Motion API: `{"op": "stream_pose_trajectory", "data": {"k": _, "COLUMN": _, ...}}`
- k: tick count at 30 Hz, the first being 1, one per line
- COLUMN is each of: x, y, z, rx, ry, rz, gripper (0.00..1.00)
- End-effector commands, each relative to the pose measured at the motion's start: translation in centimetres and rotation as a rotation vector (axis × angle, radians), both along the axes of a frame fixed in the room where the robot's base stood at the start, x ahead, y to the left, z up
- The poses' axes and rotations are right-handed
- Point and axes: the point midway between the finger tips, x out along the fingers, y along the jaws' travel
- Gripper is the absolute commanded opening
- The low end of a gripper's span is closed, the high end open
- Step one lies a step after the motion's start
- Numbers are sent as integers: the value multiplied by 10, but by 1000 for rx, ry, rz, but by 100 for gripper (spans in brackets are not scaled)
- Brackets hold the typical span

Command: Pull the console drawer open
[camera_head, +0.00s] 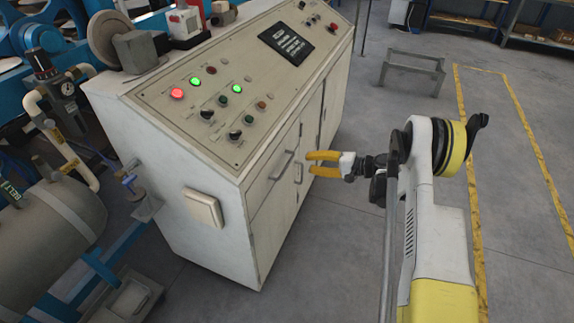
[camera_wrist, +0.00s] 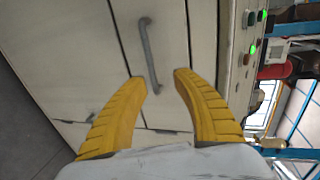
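The console (camera_head: 190,205) is a cream cabinet with a sloped control panel. Its drawer front (camera_head: 268,195) shows on the near right side and looks flush with the cabinet. A grey bar handle (camera_head: 283,165) is on that front. In the wrist view the handle (camera_wrist: 148,52) lies ahead of and between the yellow fingertips, on the drawer front (camera_wrist: 172,25). My gripper (camera_head: 311,163) is open and empty, with its fingers pointing at the console front, a short way from the handle. The wrist view also shows both fingers spread (camera_wrist: 160,78). No contact with the handle is seen.
Cabinet doors (camera_head: 310,122) adjoin the drawer. A white box (camera_head: 204,208) sticks out of the console's end. A grey tank (camera_head: 50,235) and blue machinery stand at the left. A low metal frame (camera_head: 412,70) stands behind.

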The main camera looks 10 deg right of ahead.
Motion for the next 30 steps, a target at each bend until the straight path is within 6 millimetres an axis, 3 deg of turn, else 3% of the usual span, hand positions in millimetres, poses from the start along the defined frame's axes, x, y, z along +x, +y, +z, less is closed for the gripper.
{"op": "stream_pose_trajectory", "data": {"k": 3, "x": -5, "y": -6, "z": -19, "rx": 43, "ry": -16, "rz": -1, "gripper": 34}}
{"op": "stream_pose_trajectory", "data": {"k": 8, "x": -4, "y": -1, "z": -29, "rx": 62, "ry": -23, "rz": 0, "gripper": 34}}
{"op": "stream_pose_trajectory", "data": {"k": 21, "x": 43, "y": 63, "z": -46, "rx": 59, "ry": -23, "rz": 2, "gripper": 34}}
{"op": "stream_pose_trajectory", "data": {"k": 30, "x": 55, "y": 78, "z": -48, "rx": 59, "ry": -23, "rz": 0, "gripper": 34}}
